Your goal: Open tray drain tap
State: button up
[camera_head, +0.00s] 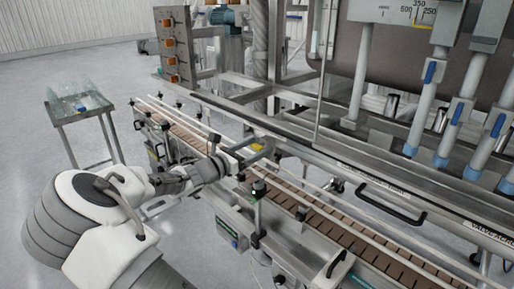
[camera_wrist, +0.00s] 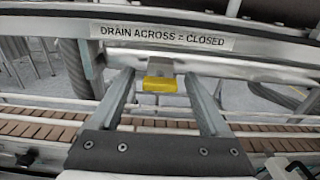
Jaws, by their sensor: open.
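The drain tap has a yellow handle (camera_wrist: 160,84), which sits below a metal rail. A label (camera_wrist: 162,37) on that rail reads "DRAIN ACROSS = CLOSED". The yellow handle lies crosswise, along the rail, in the wrist view. It also shows small in the head view (camera_head: 257,147). My gripper (camera_wrist: 160,92) is open, with one finger on each side of the yellow handle. My gripper also shows in the head view (camera_head: 255,156), reaching over the conveyor. I cannot tell whether the fingers touch the handle.
A slatted conveyor (camera_head: 318,211) with guide rails runs beneath my gripper. A black handle (camera_head: 391,203) is on the machine front to the right. Filling nozzles (camera_head: 443,141) hang at the right. A small table (camera_head: 95,114) with clear items stands at the left on open floor.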

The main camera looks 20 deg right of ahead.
jog(key=shift+d, duration=0.25)
grip_shut()
dwell(0.3)
